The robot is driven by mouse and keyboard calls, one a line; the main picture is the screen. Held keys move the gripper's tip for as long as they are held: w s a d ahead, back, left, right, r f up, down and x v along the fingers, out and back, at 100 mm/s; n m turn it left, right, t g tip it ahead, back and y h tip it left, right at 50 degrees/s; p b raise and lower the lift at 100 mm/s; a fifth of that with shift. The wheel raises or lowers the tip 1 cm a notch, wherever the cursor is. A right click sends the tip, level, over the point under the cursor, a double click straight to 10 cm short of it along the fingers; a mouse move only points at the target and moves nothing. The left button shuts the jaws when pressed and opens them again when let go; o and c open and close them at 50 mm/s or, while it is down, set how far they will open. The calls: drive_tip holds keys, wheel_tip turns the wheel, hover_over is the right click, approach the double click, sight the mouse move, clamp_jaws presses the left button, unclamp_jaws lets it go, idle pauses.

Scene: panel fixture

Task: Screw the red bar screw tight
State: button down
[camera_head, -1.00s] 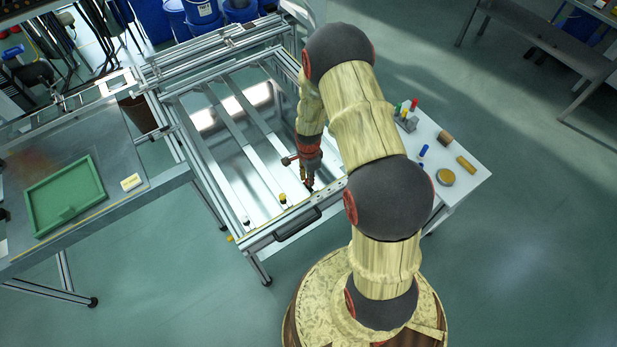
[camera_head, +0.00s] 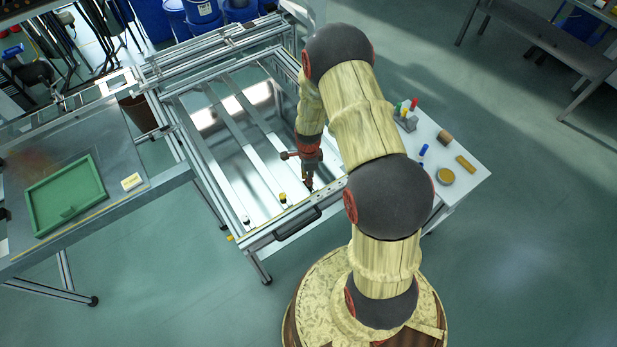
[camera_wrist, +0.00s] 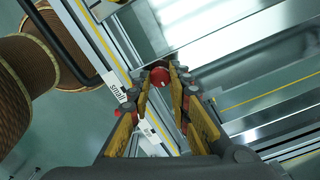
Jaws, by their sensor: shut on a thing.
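The red bar screw (camera_wrist: 160,77) shows as a round red head between my fingertips in the wrist view. My gripper (camera_wrist: 159,70) is shut on it, with one yellow-padded finger on each side. The screw's lower part is hidden, so I cannot tell how deep it sits. In the head view my gripper (camera_head: 309,187) points down at the near end of a bar on the panel fixture (camera_head: 262,236), close to its front rail. The screw itself is hidden there by the fingers.
A black handle (camera_head: 297,224) runs along the front rail. A white side table (camera_head: 462,193) holds small coloured parts. A green tray (camera_head: 66,196) lies on the left bench.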

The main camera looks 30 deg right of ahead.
drive_tip(key=c, duration=1.6)
unclamp_jaws()
drive_tip(key=shift+c, duration=0.2)
wheel_tip(320, 180, up, 12)
